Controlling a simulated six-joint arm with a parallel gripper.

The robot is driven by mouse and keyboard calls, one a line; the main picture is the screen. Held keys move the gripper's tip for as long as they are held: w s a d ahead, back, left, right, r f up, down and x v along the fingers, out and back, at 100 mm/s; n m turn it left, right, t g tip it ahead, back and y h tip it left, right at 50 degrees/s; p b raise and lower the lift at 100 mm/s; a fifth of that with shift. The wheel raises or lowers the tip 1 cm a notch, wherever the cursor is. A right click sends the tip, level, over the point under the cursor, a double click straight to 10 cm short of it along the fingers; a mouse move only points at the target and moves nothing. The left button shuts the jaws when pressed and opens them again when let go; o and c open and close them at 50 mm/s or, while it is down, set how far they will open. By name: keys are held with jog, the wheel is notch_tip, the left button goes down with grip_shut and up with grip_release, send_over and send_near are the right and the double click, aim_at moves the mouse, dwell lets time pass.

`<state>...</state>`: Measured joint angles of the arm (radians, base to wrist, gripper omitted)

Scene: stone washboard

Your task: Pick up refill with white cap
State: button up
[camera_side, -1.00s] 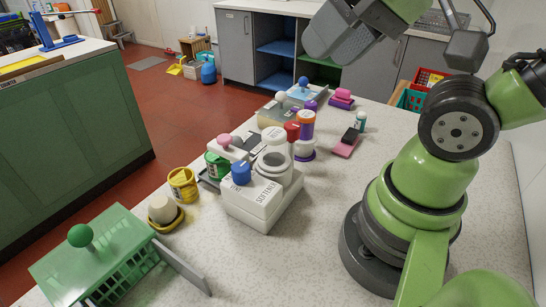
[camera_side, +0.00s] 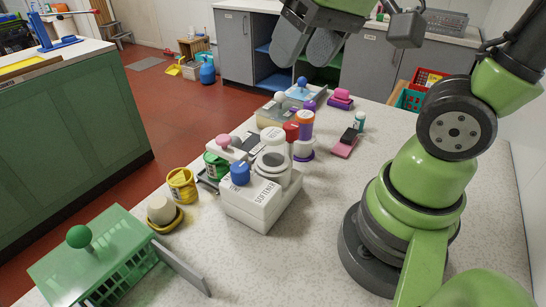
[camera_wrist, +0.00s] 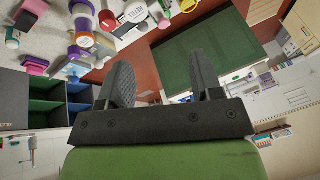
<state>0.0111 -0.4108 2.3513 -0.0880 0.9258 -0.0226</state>
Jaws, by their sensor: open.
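My gripper (camera_side: 306,50) is at the top of the side view, high above the far end of the table, with its two dark fingers apart and nothing between them. The fingers also show in the wrist view (camera_wrist: 162,75). A white container with a white top (camera_side: 272,137) stands upright at the white caddy marked "SOFTENER" (camera_side: 256,205). A small teal bottle with a white cap (camera_side: 360,121) stands apart at the right; it also shows in the wrist view (camera_wrist: 13,38). My gripper touches neither.
An orange and purple container (camera_side: 306,122) and a red-capped one crowd the white container. A blue knob (camera_side: 241,172) tops the caddy. A pink block with a black top (camera_side: 346,143) lies near the teal bottle. A green basket (camera_side: 95,255) is at front left.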

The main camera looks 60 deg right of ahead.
aim_at(273, 133)
jog(key=w+f+g, duration=0.1)
jog(key=w+f, duration=0.1)
jog(key=w+d+f+g, duration=0.1)
jog(key=w+f, duration=0.1)
jog(key=f, duration=0.1)
jog(key=w+d+f+n+g+h, duration=0.1)
jog(key=w+f+g, duration=0.1)
jog(key=shift+w+d+f, duration=0.15)
jog(key=shift+w+f, duration=0.05)
jog(key=shift+f, duration=0.1)
jog(key=shift+g, duration=0.3)
notch_tip(273, 133, down, 5)
jog(key=shift+w+d+r, duration=0.1)
jog(key=shift+s+f, duration=0.15)
jog(key=shift+f, duration=1.35)
jog(key=shift+s+f, duration=0.1)
jog(key=shift+f, duration=1.35)
jog(key=c, duration=0.7)
